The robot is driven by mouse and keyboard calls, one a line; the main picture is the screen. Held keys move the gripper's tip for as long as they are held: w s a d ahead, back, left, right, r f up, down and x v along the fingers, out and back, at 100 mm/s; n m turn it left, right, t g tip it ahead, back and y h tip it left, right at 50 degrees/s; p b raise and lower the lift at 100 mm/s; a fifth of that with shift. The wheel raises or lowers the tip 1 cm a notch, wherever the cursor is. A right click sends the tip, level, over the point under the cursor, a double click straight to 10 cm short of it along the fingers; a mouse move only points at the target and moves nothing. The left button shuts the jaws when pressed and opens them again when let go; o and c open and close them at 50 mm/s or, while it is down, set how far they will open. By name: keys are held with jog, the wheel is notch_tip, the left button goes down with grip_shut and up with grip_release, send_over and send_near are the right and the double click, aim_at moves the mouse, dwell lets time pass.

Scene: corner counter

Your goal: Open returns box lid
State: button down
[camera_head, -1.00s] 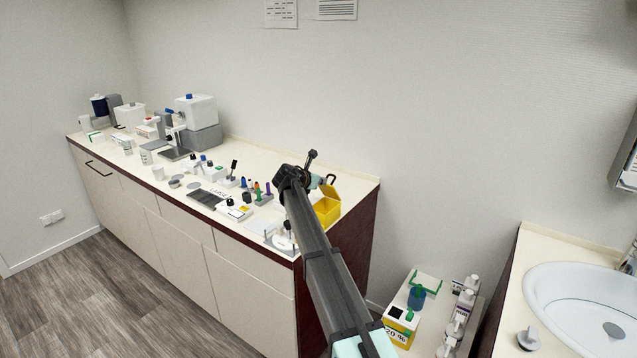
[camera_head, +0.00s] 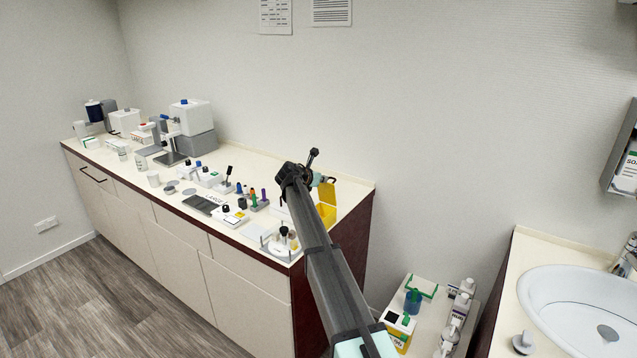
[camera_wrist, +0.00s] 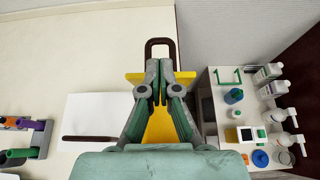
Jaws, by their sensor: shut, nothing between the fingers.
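A yellow box (camera_head: 327,214) stands at the right end of the counter. A yellow panel (camera_head: 332,193), which looks like its lid, stands up at the back of the box. In the wrist view the panel shows almost edge-on as a yellow strip (camera_wrist: 134,77), with a dark loop handle (camera_wrist: 148,50) beyond it. More yellow of the box shows between and below my fingers. My gripper (camera_wrist: 162,78) is shut and empty, with its fingertips over the box close to the panel. I cannot tell whether they touch it. My arm hides part of the box in the head view.
A white sheet or flat box (camera_wrist: 95,112) with a dark bar lies left of the yellow box. A tube rack (camera_head: 258,203) and small lab items stand further left. Right of the counter, a lower surface (camera_wrist: 209,105) holds several bottles. The wall is close behind.

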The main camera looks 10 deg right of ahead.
jog(key=d, duration=0.1)
jog(key=w+d, duration=0.2)
jog(key=shift+w+d+f+p, duration=0.1)
jog(key=shift+w+f+p, duration=0.15)
jog(key=shift+f+p, duration=0.05)
jog(key=shift+w+d+f, duration=0.1)
jog(key=shift+w+d, duration=0.5)
jog(key=shift+w, duration=0.2)
jog(key=shift+w+d+f, duration=0.1)
jog(key=shift+w+d, duration=0.45)
jog(key=shift+w, duration=0.25)
jog(key=shift+a+r, duration=0.1)
